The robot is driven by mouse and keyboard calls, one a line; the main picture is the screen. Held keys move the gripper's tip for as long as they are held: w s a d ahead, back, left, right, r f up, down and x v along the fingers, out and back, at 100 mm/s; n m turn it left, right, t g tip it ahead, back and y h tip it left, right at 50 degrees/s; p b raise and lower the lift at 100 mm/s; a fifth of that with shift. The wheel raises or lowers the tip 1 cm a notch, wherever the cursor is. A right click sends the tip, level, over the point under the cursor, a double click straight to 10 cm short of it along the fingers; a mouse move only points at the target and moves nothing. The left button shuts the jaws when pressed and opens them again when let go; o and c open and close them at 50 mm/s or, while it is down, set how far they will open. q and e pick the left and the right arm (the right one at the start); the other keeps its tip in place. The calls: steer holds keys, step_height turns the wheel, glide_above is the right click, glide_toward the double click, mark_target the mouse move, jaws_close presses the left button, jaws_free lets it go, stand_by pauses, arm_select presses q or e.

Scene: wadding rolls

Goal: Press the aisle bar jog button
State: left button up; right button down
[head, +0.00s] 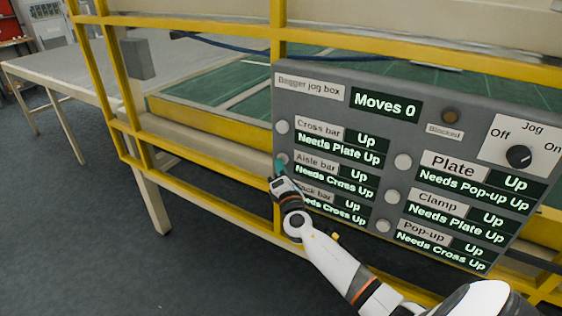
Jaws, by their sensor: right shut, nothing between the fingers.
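The grey "Bagger jog box" panel (395,85) hangs on the yellow frame. The aisle bar button (282,158) is a pale round button left of the "Aisle bar" label (316,163), whose display reads "Up" and "Needs Cross Up". My right gripper (279,167) is shut and empty, its teal fingertips right at this button and partly covering it. I cannot tell whether they touch it or whether it is pressed in. My left gripper is out of view.
The cross bar button (282,127) is just above. Plate (403,161), clamp (392,196) and pop-up (383,226) buttons are to the right. The "Moves 0" display (386,105) and Jog knob (519,156) are higher. Yellow rails (200,195) run left of the box.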

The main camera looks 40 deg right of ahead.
stand_by(0.5)
steer(key=shift+s+a, duration=0.35)
steer(key=shift+a, duration=0.5)
steer(key=a, duration=0.1)
steer(key=s+a, duration=0.1)
steer(key=a, duration=0.1)
steer(key=s+a, duration=0.1)
steer(key=shift+a+p, duration=0.2)
steer(key=shift+p, duration=0.2)
stand_by(0.3)
